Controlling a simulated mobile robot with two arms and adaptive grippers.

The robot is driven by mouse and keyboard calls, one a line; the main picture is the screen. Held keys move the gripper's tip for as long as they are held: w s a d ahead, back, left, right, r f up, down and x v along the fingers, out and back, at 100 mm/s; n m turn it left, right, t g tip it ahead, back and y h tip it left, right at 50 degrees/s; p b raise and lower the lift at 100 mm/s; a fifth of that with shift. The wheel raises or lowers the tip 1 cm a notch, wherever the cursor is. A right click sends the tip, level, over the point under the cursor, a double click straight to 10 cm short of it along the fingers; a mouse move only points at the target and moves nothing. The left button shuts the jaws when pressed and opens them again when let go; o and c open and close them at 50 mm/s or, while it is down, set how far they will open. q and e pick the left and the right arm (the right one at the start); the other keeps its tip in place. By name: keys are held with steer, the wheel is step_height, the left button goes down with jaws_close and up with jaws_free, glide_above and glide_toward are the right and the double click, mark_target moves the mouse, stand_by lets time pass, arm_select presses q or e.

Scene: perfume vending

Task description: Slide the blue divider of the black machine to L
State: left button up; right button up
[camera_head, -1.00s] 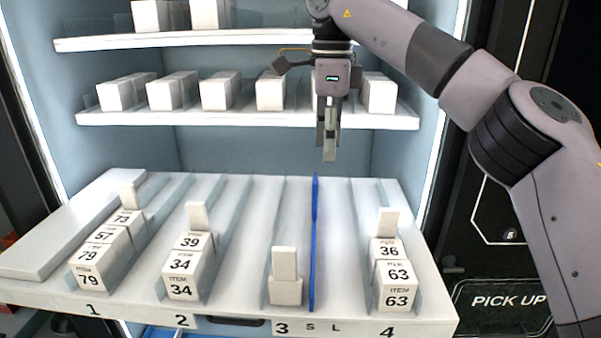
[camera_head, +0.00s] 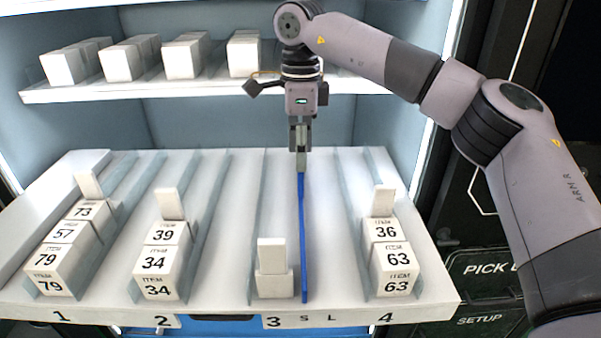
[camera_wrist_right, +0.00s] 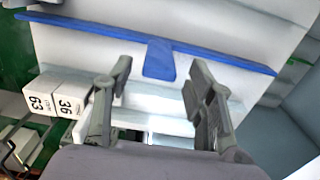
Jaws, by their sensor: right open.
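The blue divider (camera_head: 303,240) is a thin upright strip running front to back on the white shelf, right of lane 3's boxes. Its front end lines up with the S mark (camera_head: 304,317), left of the L mark (camera_head: 331,317). My right gripper (camera_head: 300,166) hangs over the divider's far part, its fingers overlapping it in the head view. In the right wrist view the divider (camera_wrist_right: 225,59) crosses ahead, and its blue tab (camera_wrist_right: 159,60) lies between the open fingertips (camera_wrist_right: 158,76); contact cannot be told. My left gripper is out of view.
White boxes stand in lane 3 (camera_head: 273,285), left of the divider, and numbered boxes in lane 4 (camera_head: 396,283), to its right. The lane floor (camera_head: 335,240) right of the divider is bare. An upper shelf (camera_head: 150,88) holds more boxes behind.

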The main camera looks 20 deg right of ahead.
mark_target(301, 175)
step_height(301, 175, down, 5)
steer(key=shift+f+p, duration=0.15)
steer(key=shift+p, duration=0.4)
steer(key=shift+f, duration=0.4)
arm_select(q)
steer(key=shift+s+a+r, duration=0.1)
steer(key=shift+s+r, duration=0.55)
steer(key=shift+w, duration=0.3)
arm_select(e)
jaws_close()
